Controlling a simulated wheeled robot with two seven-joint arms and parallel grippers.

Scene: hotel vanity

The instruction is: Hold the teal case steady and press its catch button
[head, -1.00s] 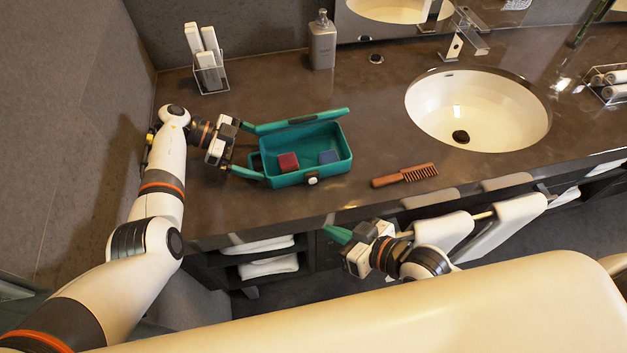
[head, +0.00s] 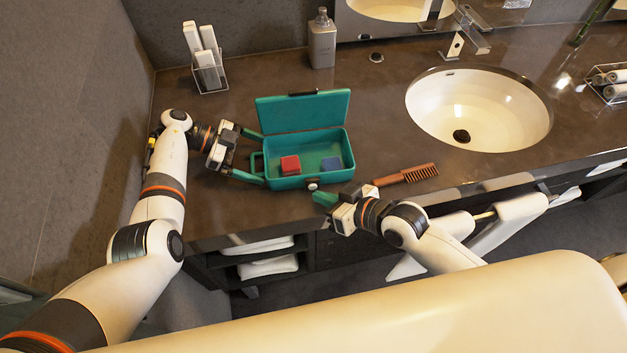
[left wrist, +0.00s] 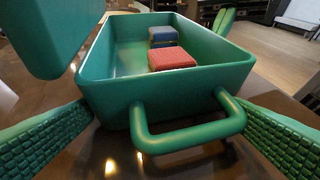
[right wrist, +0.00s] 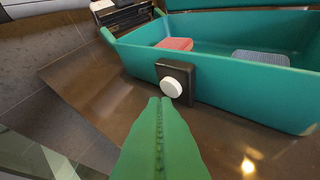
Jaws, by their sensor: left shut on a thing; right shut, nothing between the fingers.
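The teal case (head: 310,178) stands on the counter with its lid (head: 302,112) open and tilted back. A red block (head: 290,165) and a blue block (head: 331,163) lie inside. The catch button (head: 312,185), white on a black plate, is on the front wall; it also shows in the right wrist view (right wrist: 172,87). My left gripper (head: 259,158) is shut on the case's left end, its fingers either side of the handle (left wrist: 190,135). My right gripper (head: 318,196) is shut and empty, its fingertips close to the button; I cannot tell if they touch.
A brown comb (head: 406,174) lies right of the case, near my right gripper. The sink (head: 478,110) is farther right. A soap bottle (head: 322,42) and a clear holder (head: 208,75) stand at the back. The counter's front edge is close below the case.

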